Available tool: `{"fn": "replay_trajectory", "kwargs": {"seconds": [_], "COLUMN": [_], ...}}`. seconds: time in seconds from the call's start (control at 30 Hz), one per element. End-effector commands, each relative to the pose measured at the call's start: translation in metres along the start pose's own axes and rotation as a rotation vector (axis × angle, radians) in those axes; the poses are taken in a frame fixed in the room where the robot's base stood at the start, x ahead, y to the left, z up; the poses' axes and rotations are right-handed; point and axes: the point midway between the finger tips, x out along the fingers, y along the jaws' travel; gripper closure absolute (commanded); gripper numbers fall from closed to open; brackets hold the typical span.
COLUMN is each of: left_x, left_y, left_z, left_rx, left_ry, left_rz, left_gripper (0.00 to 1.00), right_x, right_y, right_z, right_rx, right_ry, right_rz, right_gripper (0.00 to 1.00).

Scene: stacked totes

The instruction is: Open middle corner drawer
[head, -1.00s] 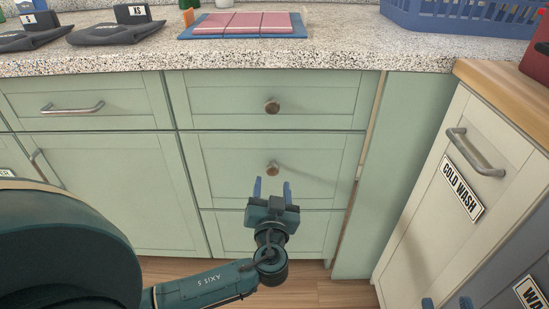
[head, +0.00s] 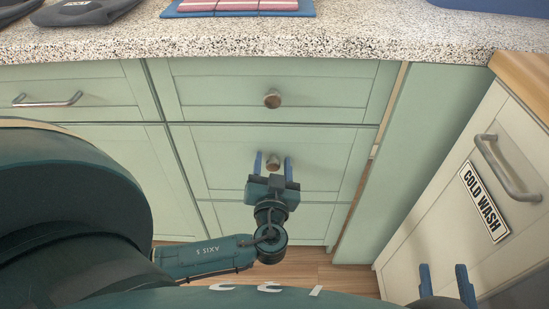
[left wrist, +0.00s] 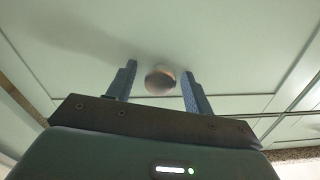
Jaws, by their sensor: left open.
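The middle corner drawer (head: 325,160) is a pale green panel with one round brown metal knob (head: 273,164). It looks closed, level with the drawers above and below. My left gripper (head: 273,160) is open, with its blue fingers to either side of the knob. In the left wrist view the knob (left wrist: 160,81) sits between the two fingertips (left wrist: 159,72), with a gap on each side. I cannot tell how deep the fingers reach around it. My right gripper (head: 445,273) is open and empty at the lower right, near the white cabinet.
The top drawer (head: 320,90) with a similar knob is above, and a bottom drawer (head: 310,222) is below. A speckled countertop (head: 250,40) overhangs them. The white COLD WASH cabinet (head: 450,230) with a bar handle stands at the right. Wooden floor (head: 340,280) shows below.

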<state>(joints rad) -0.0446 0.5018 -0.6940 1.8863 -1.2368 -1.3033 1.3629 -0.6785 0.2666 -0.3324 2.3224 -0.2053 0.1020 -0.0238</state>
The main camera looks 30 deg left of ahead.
Motion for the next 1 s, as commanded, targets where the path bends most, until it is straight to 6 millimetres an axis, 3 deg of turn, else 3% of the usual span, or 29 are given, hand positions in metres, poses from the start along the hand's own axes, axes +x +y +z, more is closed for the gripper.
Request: {"fn": "replay_trajectory", "kwargs": {"seconds": [0.23,0.83,1.0], "left_x": [-0.0003,0.0,0.0002], "left_y": [0.0,-0.0002,-0.0003], "left_z": [0.0001,-0.0001,-0.0002], "left_rx": [0.0,0.0,0.0], "left_ry": [0.0,0.0,0.0], "left_rz": [0.0,-0.001,-0.002], "left_gripper": [0.49,0.98,1.0], "right_x": [-0.0004,-0.0014,-0.0013], "right_y": [0.0002,-0.0004,-0.0005], "right_z": [0.0005,0.0011,0.0008], "right_rx": [-0.002,-0.007,-0.007], "right_ry": [-0.002,-0.005,-0.005], "right_rz": [0.0,-0.009,-0.009], "right_gripper": [0.64,0.64,0.64]}}
